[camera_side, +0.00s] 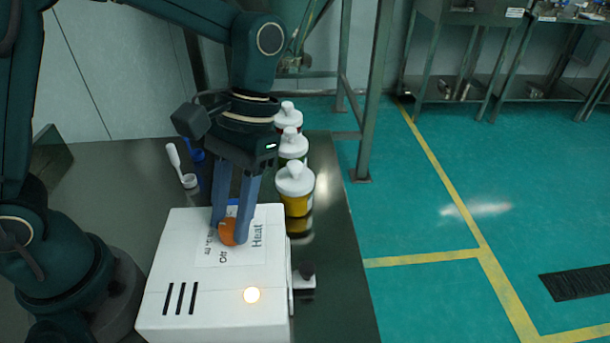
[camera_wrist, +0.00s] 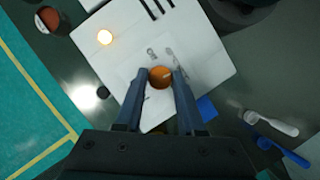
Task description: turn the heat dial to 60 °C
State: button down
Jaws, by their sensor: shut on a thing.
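The heat dial (camera_side: 229,232) is an orange round knob on top of a white box (camera_side: 190,262) with a label reading "Heat" and "Off". My gripper (camera_side: 230,226) points down with its two blue-grey fingers shut on the dial, one on each side. The wrist view also shows the dial (camera_wrist: 160,77) between the fingertips (camera_wrist: 158,82). Parts of the printed scale are hidden by the fingers or too small to read, so I cannot tell the dial's setting. A lamp (camera_side: 251,295) on the box glows warm yellow.
Several white-capped bottles (camera_side: 295,188) stand behind the box on the dark table (camera_side: 345,270). An orange-brown round thing (camera_wrist: 47,19) shows in the wrist view. Green floor lies right.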

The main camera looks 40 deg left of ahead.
jog(key=shift+m+y, duration=0.5)
jog(key=shift+m, duration=0.9)
jog(key=c, duration=0.5)
grip_release()
jog(key=shift+v, duration=2.6)
